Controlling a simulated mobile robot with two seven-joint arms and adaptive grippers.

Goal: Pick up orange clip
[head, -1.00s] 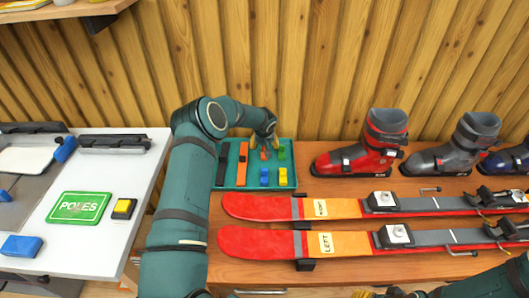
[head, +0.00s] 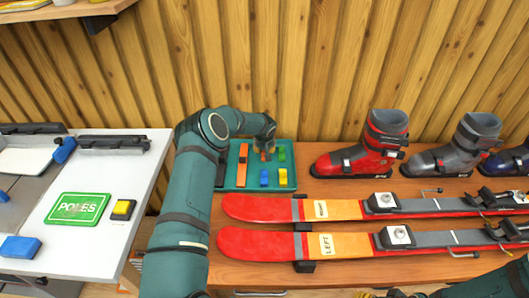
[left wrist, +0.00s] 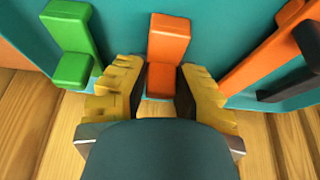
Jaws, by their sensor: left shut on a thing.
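The orange clip (left wrist: 169,40) stands between the yellow fingers of my left gripper (left wrist: 160,95) in the left wrist view, with a finger on each side of its lower part. My left gripper (head: 264,150) is shut on it at the teal tray (head: 232,181). In the head view the gripper's body covers most of the clip, and only a bit of orange shows below it. I cannot tell whether the clip is clear of the tray. My right arm (head: 490,284) crosses the lower right corner; its gripper is cut off at the bottom edge.
A green clip (left wrist: 72,67) stands left of the fingers and a long orange piece (left wrist: 265,50) lies to the right. The tray also holds blue (head: 264,178) and yellow (head: 283,177) clips. Red skis (head: 265,209) lie in front; a red boot (head: 365,155) stands to the right.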

